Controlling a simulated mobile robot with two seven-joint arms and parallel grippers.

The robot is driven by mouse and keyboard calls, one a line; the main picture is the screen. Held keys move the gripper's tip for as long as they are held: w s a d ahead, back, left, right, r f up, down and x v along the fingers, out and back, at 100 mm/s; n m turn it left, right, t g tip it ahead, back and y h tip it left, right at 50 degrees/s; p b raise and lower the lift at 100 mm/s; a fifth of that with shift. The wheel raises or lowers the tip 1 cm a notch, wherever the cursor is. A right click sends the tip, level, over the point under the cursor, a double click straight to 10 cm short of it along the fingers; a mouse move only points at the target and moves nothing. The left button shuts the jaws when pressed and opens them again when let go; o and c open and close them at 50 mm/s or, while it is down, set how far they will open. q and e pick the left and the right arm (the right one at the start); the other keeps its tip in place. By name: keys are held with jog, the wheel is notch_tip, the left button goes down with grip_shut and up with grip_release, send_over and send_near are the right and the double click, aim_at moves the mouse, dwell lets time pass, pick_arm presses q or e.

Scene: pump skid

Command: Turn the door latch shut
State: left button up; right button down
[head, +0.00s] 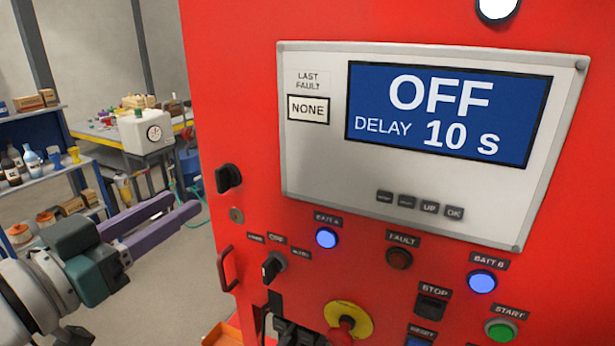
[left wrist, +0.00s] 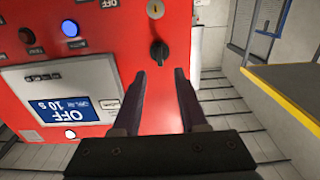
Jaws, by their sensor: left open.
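The door latch (head: 229,178) is a small black turn-knob near the left edge of the red cabinet door in the head view. It also shows in the left wrist view (left wrist: 159,51), just beyond the fingertips, with its grip bar roughly upright in that picture. My left gripper (head: 184,204) is open, with its purple fingers pointing at the cabinet, to the left of the latch and a little lower. In the left wrist view the open fingers (left wrist: 160,74) straddle the line to the latch, apart from it and empty. My right gripper is not in view.
A keyhole lock (head: 236,215) sits below the latch, and a red door handle (head: 226,269) lower still. A black selector switch (head: 272,267) and a red emergency button (head: 345,327) are nearby. A shelf (head: 45,172) and workbench (head: 115,155) stand behind at left.

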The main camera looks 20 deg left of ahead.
aim_at(217, 180)
pick_arm(q)
jog(key=w, duration=0.5)
jog(key=w+p, duration=0.1)
jog(key=w, duration=0.2)
jog(key=shift+d, duration=0.35)
jog(key=shift+c, duration=0.4)
grip_shut()
